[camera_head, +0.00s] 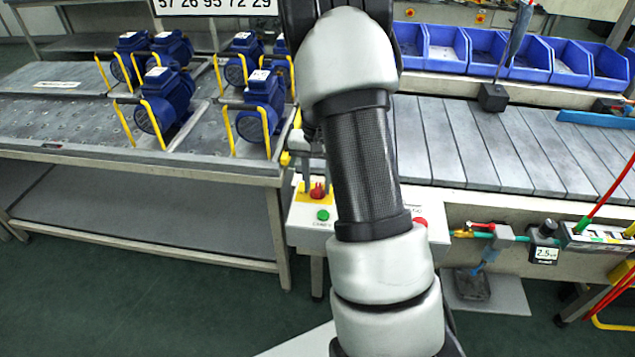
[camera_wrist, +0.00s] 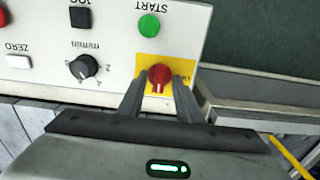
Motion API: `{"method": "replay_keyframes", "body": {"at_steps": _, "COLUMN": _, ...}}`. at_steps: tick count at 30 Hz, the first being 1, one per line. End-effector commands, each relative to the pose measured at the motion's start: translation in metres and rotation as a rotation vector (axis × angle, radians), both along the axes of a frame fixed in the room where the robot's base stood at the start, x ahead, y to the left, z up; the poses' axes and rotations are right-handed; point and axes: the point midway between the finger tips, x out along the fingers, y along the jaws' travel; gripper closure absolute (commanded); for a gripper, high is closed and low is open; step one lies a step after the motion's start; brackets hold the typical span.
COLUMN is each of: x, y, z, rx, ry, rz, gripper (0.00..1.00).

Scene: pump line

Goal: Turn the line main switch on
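The line main switch is a red rotary knob on a yellow plate, seen in the wrist view (camera_wrist: 158,74) and beside my arm in the head view (camera_head: 317,192). Its ridge runs roughly up and down in the wrist view. My gripper (camera_wrist: 160,84) has its two fingers apart, one on each side of the knob; it shows in the head view too (camera_head: 316,178). I cannot tell whether the fingertips touch the knob. The white control box (camera_head: 306,235) carries the switch; my arm hides part of its top.
A green START button (camera_wrist: 149,26), a black rotary dial (camera_wrist: 83,68), a black JOG button (camera_wrist: 81,17) and a white ZERO button (camera_wrist: 18,61) share the panel. A table with blue pumps (camera_head: 165,100) stands left. A slatted conveyor (camera_head: 490,140) and blue bins (camera_head: 445,47) are right.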

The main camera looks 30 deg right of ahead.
Motion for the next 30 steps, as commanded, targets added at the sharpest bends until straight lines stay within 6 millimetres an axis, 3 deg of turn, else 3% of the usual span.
{"method": "replay_keyframes", "body": {"at_steps": 11, "x": -0.001, "y": 0.000, "z": 0.009, "rx": 0.000, "ry": 0.001, "rz": 0.002, "gripper": 0.69}}
{"method": "replay_keyframes", "body": {"at_steps": 30, "x": 0.000, "y": 0.000, "z": 0.149, "rx": 0.000, "ry": -0.002, "rz": 0.001, "gripper": 0.69}}
